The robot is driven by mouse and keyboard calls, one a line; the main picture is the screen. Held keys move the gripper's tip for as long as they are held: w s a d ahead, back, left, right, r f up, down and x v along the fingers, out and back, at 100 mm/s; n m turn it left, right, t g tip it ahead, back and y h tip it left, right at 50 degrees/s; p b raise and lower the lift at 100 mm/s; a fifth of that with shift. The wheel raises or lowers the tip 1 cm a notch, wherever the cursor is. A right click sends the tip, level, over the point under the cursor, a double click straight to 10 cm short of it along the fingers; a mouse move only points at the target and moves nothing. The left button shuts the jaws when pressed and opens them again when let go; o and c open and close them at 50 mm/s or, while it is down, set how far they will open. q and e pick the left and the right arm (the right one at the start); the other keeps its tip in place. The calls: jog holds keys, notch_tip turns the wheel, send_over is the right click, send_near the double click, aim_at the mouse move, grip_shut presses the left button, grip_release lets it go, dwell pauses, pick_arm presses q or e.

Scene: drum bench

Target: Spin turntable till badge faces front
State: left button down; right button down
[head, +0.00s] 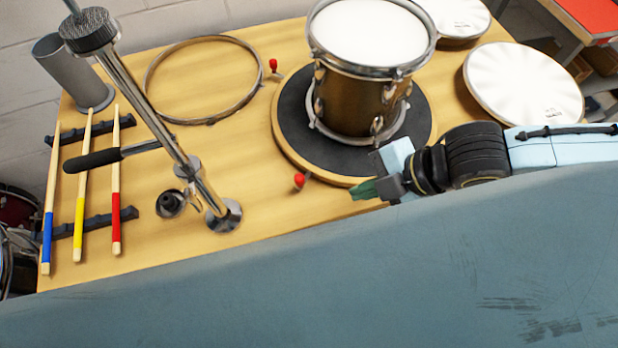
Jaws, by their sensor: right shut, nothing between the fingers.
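A brown drum with a white head (362,98) and chrome rims stands upright on the round turntable (294,122), which has a black top and a wooden edge. No badge shows on the side of the drum that faces me. My right gripper (364,190) is at the front right edge of the turntable, its green fingertips shut and empty, pointing left. I cannot tell whether the fingertips touch the turntable's edge. My left gripper is not in view.
A chrome stand (150,110), a loose hoop (150,85), a grey cup (75,75) and coloured sticks (80,205) on a rack are at left. White drum heads (522,85) lie at right.

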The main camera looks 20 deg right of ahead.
jog(key=b+x, duration=0.2)
jog(key=x, duration=0.9)
jog(key=shift+d, duration=0.1)
jog(key=shift+w+a+r, duration=0.1)
jog(key=shift+w+a, duration=0.1)
jog(key=shift+w, duration=0.4)
jog(key=shift+w+a+r, duration=0.1)
jog(key=shift+w+a, duration=0.15)
jog(key=shift+w, duration=0.35)
jog(key=shift+w+a, duration=0.25)
jog(key=shift+w, duration=0.3)
